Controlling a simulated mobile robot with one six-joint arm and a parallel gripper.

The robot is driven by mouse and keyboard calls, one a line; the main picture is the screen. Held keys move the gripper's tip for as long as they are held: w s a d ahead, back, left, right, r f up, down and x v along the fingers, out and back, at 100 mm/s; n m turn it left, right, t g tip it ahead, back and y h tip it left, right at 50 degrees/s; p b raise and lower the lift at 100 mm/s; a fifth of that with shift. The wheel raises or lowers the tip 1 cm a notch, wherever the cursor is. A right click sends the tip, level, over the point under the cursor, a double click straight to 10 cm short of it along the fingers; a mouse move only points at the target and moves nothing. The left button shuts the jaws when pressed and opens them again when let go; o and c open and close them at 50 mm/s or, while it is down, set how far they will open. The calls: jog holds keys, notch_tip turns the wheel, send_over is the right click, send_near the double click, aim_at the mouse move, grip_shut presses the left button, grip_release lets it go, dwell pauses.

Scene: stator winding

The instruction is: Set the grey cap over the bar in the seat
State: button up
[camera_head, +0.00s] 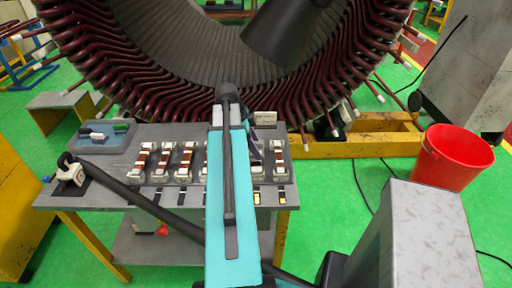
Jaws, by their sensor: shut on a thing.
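My gripper (254,149) shows only in part, as a dark shape just right of my teal arm link, low over the right part of the grey bench. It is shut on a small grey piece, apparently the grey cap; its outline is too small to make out. Several seats with white end blocks stand in a row, with copper-brown bars in them, such as the bar (280,159) at the right end. The seat (257,168) beside my gripper is partly covered. I cannot tell whether the cap touches its bar. My arm link hides the seats in the middle.
The grey bench (120,187) carries a blue-grey tray (86,147) with dark and green items at left. A white block (70,177) stands near its left edge. The large stator (110,75) rises close behind. A red bucket (455,158) stands right, on open green floor.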

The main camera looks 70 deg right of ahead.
jog(key=shift+f, duration=0.4)
jog(key=o, duration=1.2)
jog(key=shift+b, duration=0.3)
jog(key=shift+b+v, duration=1.7)
jog(key=shift+v, duration=5.2)
